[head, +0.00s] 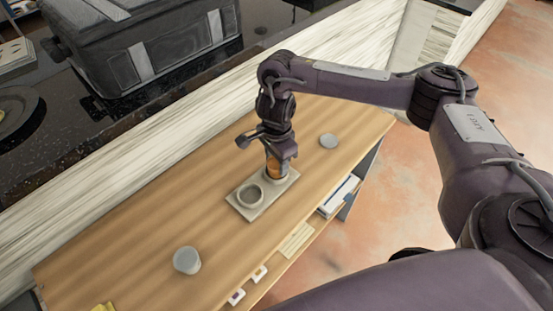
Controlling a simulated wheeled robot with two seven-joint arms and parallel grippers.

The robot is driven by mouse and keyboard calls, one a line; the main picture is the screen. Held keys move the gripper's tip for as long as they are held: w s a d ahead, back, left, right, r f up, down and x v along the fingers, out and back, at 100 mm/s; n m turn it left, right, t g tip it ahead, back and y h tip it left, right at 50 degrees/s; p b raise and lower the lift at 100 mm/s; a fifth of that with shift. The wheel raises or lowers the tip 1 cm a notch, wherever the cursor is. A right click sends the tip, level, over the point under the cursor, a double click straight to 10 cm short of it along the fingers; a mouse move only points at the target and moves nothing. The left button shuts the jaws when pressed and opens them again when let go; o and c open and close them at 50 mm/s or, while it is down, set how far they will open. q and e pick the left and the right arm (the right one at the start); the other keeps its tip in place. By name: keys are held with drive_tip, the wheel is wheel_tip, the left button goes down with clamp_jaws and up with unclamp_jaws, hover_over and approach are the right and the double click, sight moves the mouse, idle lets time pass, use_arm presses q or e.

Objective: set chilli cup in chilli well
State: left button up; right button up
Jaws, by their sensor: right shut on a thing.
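My right gripper (276,158) points down over the far right end of a pale grey tray (262,208). It is shut on the chilli cup, a small orange-brown cup (276,171) that is partly hidden by the fingers. The tray has a round, raised-rim well (250,195) at its near left end, and that well looks empty. The cup is upright at the tray's other end. I cannot tell whether it rests in a well there or hangs just above. My left gripper is not in view.
The tray lies on a wooden counter (150,235). A grey cylinder (187,260) stands to its lower left and a grey disc (329,141) lies to its upper right. A black case (140,45) sits on the dark surface behind. A shelf below holds binders (340,195).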

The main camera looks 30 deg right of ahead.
drive_tip(key=shift+f+b, duration=0.45)
drive_tip(key=shift+f, duration=0.05)
idle(0.5)
drive_tip(key=o, duration=0.9)
drive_tip(key=shift+o, duration=0.2)
drive_tip(key=shift+r, duration=0.1)
wheel_tip(320, 180, up, 7)
drive_tip(key=p, duration=0.6)
drive_tip(key=shift+p, duration=0.3)
idle(0.3)
wheel_tip(320, 180, up, 8)
drive_tip(key=shift+p, duration=0.4)
idle(0.3)
